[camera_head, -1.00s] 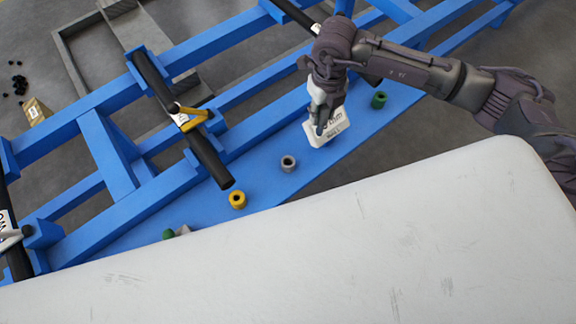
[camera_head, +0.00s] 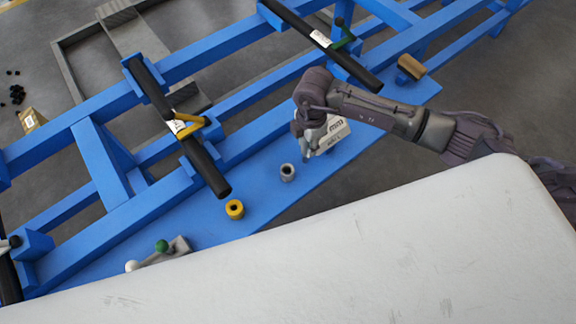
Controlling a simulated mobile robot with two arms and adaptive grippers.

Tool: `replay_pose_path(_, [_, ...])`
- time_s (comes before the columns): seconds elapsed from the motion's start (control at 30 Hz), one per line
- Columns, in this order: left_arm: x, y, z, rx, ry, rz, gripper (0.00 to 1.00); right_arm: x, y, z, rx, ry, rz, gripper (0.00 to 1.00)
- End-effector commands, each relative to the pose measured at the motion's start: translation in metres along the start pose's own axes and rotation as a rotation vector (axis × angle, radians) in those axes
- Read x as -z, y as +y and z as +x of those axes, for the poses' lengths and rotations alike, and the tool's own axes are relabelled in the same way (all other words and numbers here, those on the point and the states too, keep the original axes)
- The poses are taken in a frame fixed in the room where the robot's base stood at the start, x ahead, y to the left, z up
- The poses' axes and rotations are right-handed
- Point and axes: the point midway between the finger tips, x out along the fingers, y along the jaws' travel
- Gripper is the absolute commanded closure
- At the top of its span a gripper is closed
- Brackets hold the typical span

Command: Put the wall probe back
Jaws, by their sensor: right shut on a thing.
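My right gripper (camera_head: 306,155) comes in from the right and is shut on a white block-shaped thing with dark lettering (camera_head: 334,134), which looks like the wall probe. It holds it over the blue shelf (camera_head: 262,206), just to the right of a grey ring-shaped socket (camera_head: 287,173). The fingers and the arm hide part of the probe, so I cannot tell whether it touches the shelf. My left gripper is not in view.
A yellow ring (camera_head: 235,209) stands left of the grey one. Black tubes (camera_head: 206,167) with yellow and green clamps cross the blue frame (camera_head: 230,42). A grey piece with green and white knobs (camera_head: 178,246) lies near the white surface (camera_head: 330,255). A tan-topped block (camera_head: 411,67) is at right.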

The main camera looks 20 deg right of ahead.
Motion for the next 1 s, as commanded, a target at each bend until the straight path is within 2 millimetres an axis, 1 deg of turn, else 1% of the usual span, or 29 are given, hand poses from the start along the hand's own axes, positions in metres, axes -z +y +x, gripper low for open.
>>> replay_pose_path(0.03, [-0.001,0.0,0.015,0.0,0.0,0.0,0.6,0.013,0.004,0.014,-0.002,0.003,-0.004,1.0])
replay_pose_path(0.1, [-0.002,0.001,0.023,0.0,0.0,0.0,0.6,0.026,0.008,0.022,-0.002,0.003,-0.004,1.0])
replay_pose_path(0.2, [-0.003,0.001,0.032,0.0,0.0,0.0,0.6,0.041,0.012,0.03,-0.001,0.001,-0.002,1.0])
replay_pose_path(0.3, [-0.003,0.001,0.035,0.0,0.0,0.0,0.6,0.049,0.015,0.032,-0.001,0.0,-0.002,1.0])
replay_pose_path(0.37, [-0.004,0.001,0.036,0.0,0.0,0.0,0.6,0.051,0.015,0.033,-0.001,0.0,-0.001,1.0])
replay_pose_path(0.47, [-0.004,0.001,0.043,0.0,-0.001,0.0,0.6,0.051,0.015,0.04,0.0,-0.001,-0.001,1.0])
replay_pose_path(0.6, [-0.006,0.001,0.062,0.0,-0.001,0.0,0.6,0.051,0.014,0.061,0.001,-0.001,-0.001,1.0])
replay_pose_path(0.7, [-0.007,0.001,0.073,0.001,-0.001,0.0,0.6,0.051,0.014,0.073,0.0,-0.001,-0.001,1.0])
replay_pose_path(1.0, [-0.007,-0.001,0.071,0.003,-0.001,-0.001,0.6,0.051,0.014,0.072,0.0,0.0,-0.002,1.0])
